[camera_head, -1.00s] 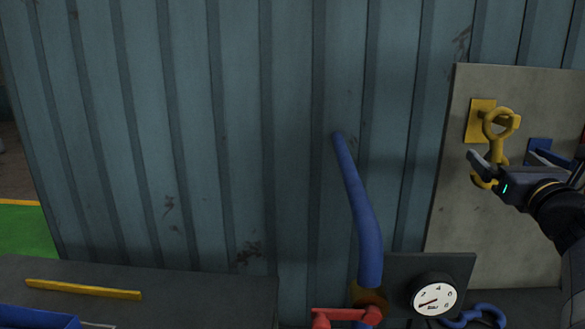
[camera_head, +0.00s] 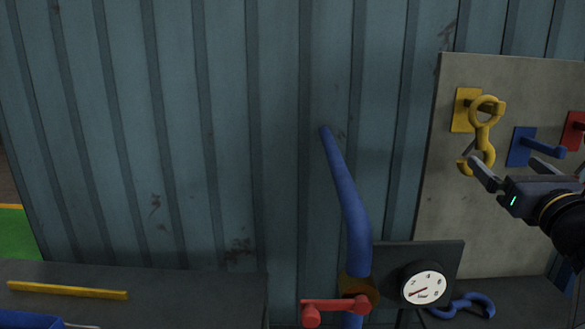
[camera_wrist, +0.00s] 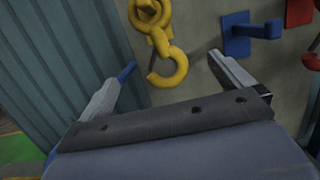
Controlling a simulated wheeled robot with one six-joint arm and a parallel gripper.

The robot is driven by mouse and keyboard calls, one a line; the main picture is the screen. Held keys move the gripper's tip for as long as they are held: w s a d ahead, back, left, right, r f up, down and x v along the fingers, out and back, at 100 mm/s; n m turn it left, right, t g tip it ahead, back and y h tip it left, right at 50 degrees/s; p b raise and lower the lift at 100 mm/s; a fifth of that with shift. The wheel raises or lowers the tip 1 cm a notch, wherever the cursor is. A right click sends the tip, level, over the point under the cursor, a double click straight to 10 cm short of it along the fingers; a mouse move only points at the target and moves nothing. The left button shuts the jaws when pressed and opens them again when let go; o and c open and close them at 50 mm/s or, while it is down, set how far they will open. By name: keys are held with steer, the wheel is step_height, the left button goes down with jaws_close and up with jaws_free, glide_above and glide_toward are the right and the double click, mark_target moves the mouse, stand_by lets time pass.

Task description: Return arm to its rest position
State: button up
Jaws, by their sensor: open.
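My gripper (camera_head: 508,174) is at the right of the head view, in front of the grey panel (camera_head: 440,205). Its fingers are apart and nothing is between them. A yellow hook (camera_head: 483,132) hangs on a yellow wall peg (camera_head: 464,108), just beyond the fingertips in the head view. In the wrist view the yellow hook (camera_wrist: 166,62) hangs ahead, between the two spread fingers (camera_wrist: 171,72) in the picture. I cannot tell whether a finger touches it. The rest of my arm is mostly out of frame.
Blue (camera_head: 518,147) and red (camera_head: 572,130) pegs sit right of the hook. Below are a blue pipe (camera_head: 346,200) with a red valve handle (camera_head: 334,305), a gauge (camera_head: 424,287), and a blue hook (camera_head: 464,305). A yellow bar (camera_head: 67,291) lies on the left bench.

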steer(key=w, duration=0.2)
steer(key=w+r+p, duration=0.1)
steer(key=w, duration=0.3)
steer(key=shift+w+d+r, duration=0.15)
steer(key=shift+w+r, duration=0.15)
steer(key=shift+w, duration=0.05)
steer(key=p, duration=0.3)
glide_toward(482, 142)
steer(key=s+r, duration=0.4)
steer(key=s, duration=0.1)
steer(key=shift+r+p, duration=0.3)
steer(key=shift+p, duration=0.25)
steer(key=shift+a, duration=0.2)
